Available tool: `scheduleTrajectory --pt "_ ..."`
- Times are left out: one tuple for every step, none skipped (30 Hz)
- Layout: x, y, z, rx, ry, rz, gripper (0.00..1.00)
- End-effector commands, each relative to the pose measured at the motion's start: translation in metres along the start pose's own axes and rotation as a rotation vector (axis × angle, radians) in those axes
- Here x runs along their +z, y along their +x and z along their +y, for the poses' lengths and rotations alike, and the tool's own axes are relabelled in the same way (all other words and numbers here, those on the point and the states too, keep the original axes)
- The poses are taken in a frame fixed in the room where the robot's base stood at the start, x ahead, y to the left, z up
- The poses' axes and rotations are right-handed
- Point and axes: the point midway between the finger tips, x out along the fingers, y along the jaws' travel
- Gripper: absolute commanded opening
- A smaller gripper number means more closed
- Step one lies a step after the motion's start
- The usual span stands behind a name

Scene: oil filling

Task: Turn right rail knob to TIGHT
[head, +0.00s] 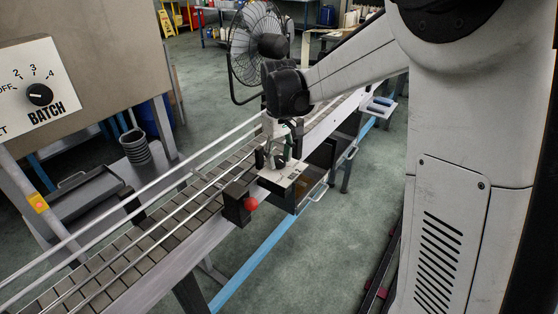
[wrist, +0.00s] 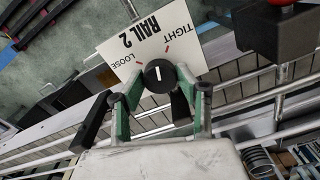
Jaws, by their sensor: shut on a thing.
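The right rail knob (wrist: 158,76) is a round black dial with a white pointer line, in the middle of the wrist view. It sits on a white plate (wrist: 112,48) marked RAIL 2, TIGHT and LOOSE, with red tick marks. The pointer stands upright in the picture, between the LOOSE tick on the left and the TIGHT tick on the right. My gripper (wrist: 160,92) has its green-and-black fingers on either side of the knob and is shut on it. In the head view my gripper (head: 275,155) is over the plate (head: 285,173) and hides the knob.
A black block (head: 235,204) with a red ball knob (head: 250,203) is on the conveyor's near side, just left of the plate. The conveyor (head: 150,248) and its metal rails run alongside. A BATCH dial panel (head: 35,85) stands at far left.

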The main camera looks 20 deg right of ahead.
Motion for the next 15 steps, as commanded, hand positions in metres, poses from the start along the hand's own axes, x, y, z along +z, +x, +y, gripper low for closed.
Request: scheduleTrajectory --pt "0.0000 0.0013 0.0000 0.000 0.042 0.000 0.06" --pt "0.0000 0.0013 0.0000 0.000 0.070 0.000 0.06" --pt "-0.0001 0.0011 0.0001 0.000 0.106 0.000 0.06" --pt "-0.0001 0.0011 0.0001 0.000 0.133 0.000 0.06" --pt "-0.0002 0.0010 0.0001 0.000 0.159 0.000 0.06" --pt "-0.0002 0.0009 0.0001 0.000 0.192 0.000 0.06" --pt "-0.0003 0.0008 0.0001 0.000 0.217 0.000 0.06" --pt "-0.0003 0.0008 0.0001 0.000 0.240 0.000 0.06" --pt "-0.0003 0.0008 0.0001 0.000 0.269 0.000 0.06" --pt "-0.0003 0.0007 0.0001 0.000 0.290 0.000 0.06" --pt "-0.0003 0.0007 0.0001 0.000 0.311 0.000 0.06" --pt "-0.0003 0.0007 0.0001 0.000 0.336 0.000 0.06" --pt "-0.0003 0.0006 0.0001 0.000 0.353 0.000 0.06" --pt "-0.0002 0.0006 0.0001 0.000 0.370 0.000 0.06" --pt "-0.0002 0.0005 0.0001 0.000 0.390 0.000 0.06"
